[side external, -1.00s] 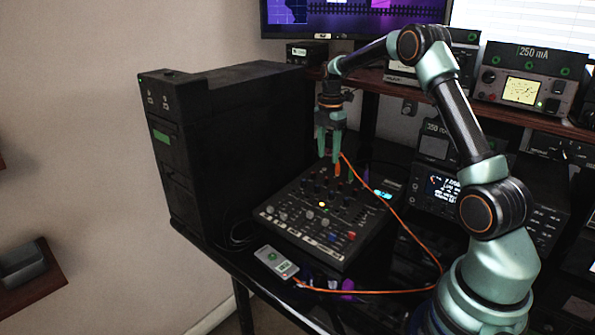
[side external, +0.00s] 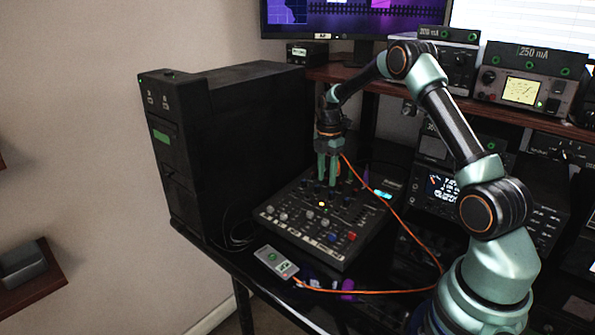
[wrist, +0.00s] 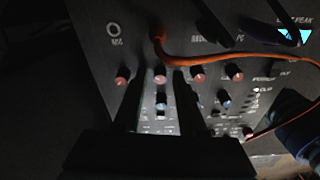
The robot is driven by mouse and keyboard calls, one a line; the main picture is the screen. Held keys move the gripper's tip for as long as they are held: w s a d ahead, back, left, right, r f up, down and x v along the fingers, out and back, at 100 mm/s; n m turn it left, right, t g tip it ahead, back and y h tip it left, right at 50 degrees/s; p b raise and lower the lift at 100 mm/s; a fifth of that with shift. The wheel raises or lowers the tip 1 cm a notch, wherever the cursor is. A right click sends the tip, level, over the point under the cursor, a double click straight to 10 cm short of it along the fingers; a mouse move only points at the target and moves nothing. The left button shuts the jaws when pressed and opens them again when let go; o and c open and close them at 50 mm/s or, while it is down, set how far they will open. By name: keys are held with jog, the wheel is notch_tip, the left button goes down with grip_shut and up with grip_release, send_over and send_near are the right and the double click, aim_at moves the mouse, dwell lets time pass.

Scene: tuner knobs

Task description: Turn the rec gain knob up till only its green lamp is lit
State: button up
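The black mixer panel (side external: 345,262) carries rows of small knobs. One lit yellow lamp (side external: 321,204) shows on it in the side view; I see no lit green lamp there. My gripper (side external: 327,184) points down at the panel's back rows with its fingertips low over the knobs. In the wrist view, a red-topped knob (wrist: 160,74) shows in the gap between my two dark fingers (wrist: 158,82), with room on both sides, so they look open. I cannot read which knob is rec gain, and fingertip contact is unclear.
An orange cable (side external: 398,215) runs from behind my gripper over the mixer's right side. A black tower case (side external: 235,150) stands close on the left. Other red-topped knobs (wrist: 198,78) sit near my fingers. A small grey box (side external: 276,262) lies in front.

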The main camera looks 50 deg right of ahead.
grip_shut()
jog(key=m, duration=0.4)
jog(key=shift+m, duration=0.4)
jog(key=shift+m+t, duration=0.4)
jog(key=shift+m, duration=1.6)
jog(key=shift+s, duration=0.1)
jog(key=shift+o, duration=1.9)
grip_release()
